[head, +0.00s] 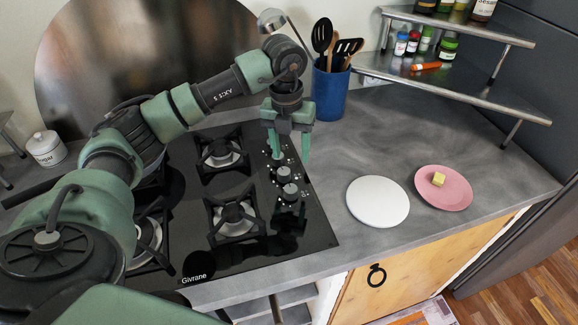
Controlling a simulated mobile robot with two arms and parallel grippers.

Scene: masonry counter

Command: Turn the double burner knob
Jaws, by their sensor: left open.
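The black glass cooktop (250,255) lies in the counter, with a column of dark round knobs along its right side. Two knobs show clearly, one (284,174) a little behind the other (290,192). I cannot tell which is the double burner knob. My left gripper (290,155) points down over the rear part of the knob column, just behind these two knobs. Its two green fingers are apart, with no object held between them. The fingers partly hide the rear of the column, and I cannot tell whether they touch anything. My right gripper is not in view.
Black pan supports (236,218) stand on the burners left of the knobs. A blue utensil holder (331,92) stands behind the gripper. A white round plate (378,201) and a pink plate (443,188) with a yellow cube lie to the right. A metal shelf (450,90) holds jars.

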